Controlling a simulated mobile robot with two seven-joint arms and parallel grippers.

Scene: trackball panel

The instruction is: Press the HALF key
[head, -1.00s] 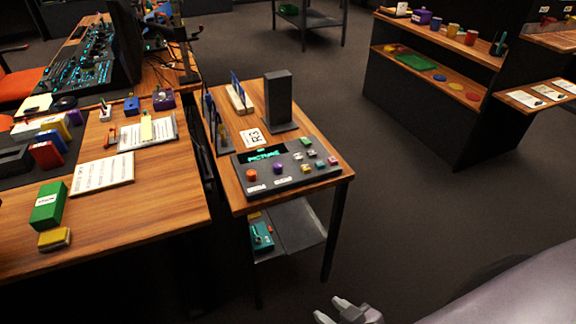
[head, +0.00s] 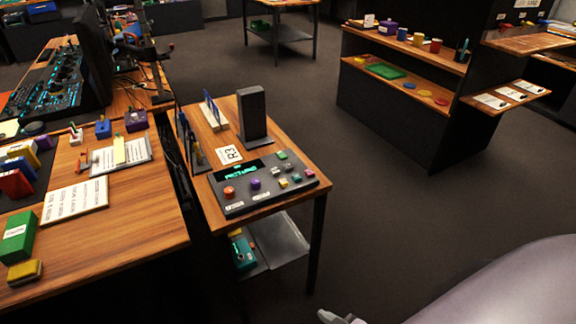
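The dark trackball panel (head: 232,200) lies on the small wooden table, left of centre in the head view. It has a lit green display (head: 238,174), an orange-red ball or knob (head: 229,192), a purple one (head: 254,184), and several small coloured keys (head: 288,175) at its right. The key labels are too small to read, so I cannot tell which is HALF. One gripper (head: 338,318) shows only in part at the bottom edge, apart from the panel and nearer to me. Its finger opening is cut off. My other gripper is out of view.
A black upright block (head: 252,113) and an R3 card (head: 229,154) stand behind the panel. A larger desk (head: 130,228) is at the left. A shelf unit (head: 410,110) stands at the back right. The floor right of the small table is clear.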

